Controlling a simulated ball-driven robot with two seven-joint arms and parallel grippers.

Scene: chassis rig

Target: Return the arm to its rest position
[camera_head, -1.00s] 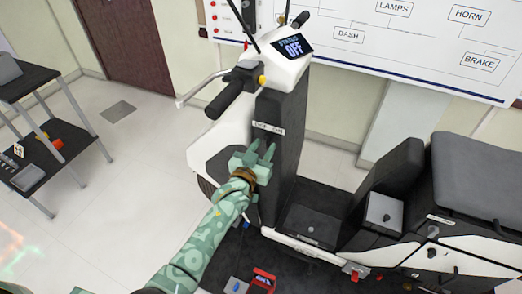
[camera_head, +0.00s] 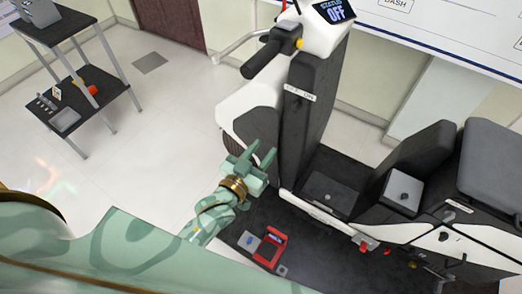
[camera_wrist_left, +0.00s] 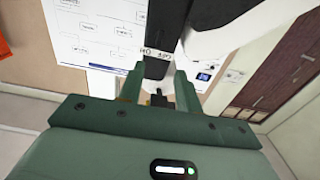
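My left gripper (camera_head: 253,160) is green and stands open beside the lower front of the scooter chassis (camera_head: 305,110). Nothing shows between its fingers. In the left wrist view its two fingers (camera_wrist_left: 158,88) are spread apart, with the dark scooter column (camera_wrist_left: 165,40) beyond them. My left arm crosses the bottom left of the head view, and its upper part is large and close. My right gripper is in neither view.
A black shelf cart (camera_head: 75,70) with small items stands at the upper left. A red device (camera_head: 268,248) lies on the dark mat beside the scooter. The handlebar grip (camera_head: 268,53) juts out to the left. The pale floor at left is open.

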